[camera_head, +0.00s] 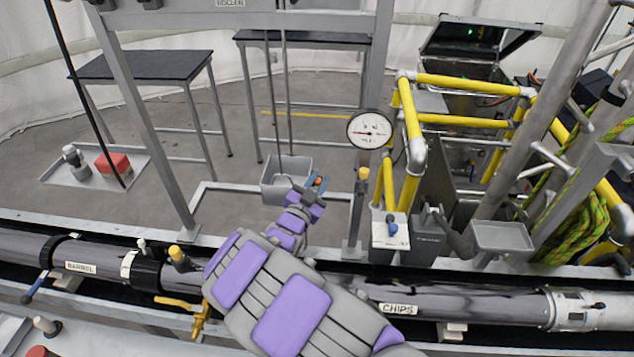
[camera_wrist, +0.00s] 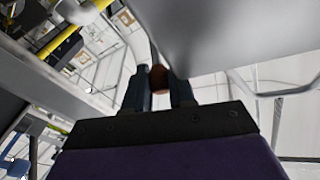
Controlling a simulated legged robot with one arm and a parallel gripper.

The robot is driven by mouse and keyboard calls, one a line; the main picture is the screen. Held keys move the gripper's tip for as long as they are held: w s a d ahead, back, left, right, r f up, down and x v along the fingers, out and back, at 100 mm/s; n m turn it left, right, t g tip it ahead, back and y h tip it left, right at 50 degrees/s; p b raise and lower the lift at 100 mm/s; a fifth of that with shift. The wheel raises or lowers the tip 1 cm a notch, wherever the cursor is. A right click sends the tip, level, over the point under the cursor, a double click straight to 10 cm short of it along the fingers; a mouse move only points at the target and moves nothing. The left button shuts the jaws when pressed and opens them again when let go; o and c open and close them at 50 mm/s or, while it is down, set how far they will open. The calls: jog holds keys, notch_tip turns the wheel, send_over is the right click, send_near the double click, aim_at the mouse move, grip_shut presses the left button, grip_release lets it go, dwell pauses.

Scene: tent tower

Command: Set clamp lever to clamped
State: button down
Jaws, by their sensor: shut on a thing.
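My gripper (camera_head: 316,188) is at the end of my purple and grey arm, beside a grey open box (camera_head: 287,172) past the pipe. In the wrist view its two dark fingers (camera_wrist: 164,86) are shut on a small reddish-brown rounded piece (camera_wrist: 159,76). An orange spot shows at the fingers in the head view. I cannot tell whether this piece is part of the clamp lever. A large grey surface (camera_wrist: 235,40) fills the upper right of the wrist view, close to the fingers. No lever clearly marked as the clamp lever can be made out.
A long pipe (camera_head: 480,304) labelled BARREL and CHIPS crosses the front, with a yellow valve handle (camera_head: 197,313) and a blue-handled lever (camera_head: 34,289). A dial gauge (camera_head: 369,129) and yellow railings (camera_head: 413,125) stand right of my gripper. Open floor (camera_head: 245,120) lies behind.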

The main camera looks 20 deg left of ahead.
jog(key=c, duration=1)
grip_release()
jog(key=shift+s, duration=0.15)
jog(key=s+a+f+p, duration=0.1)
jog(key=s+f, duration=0.1)
jog(key=s, duration=1.5)
jog(key=shift+a, duration=0.35)
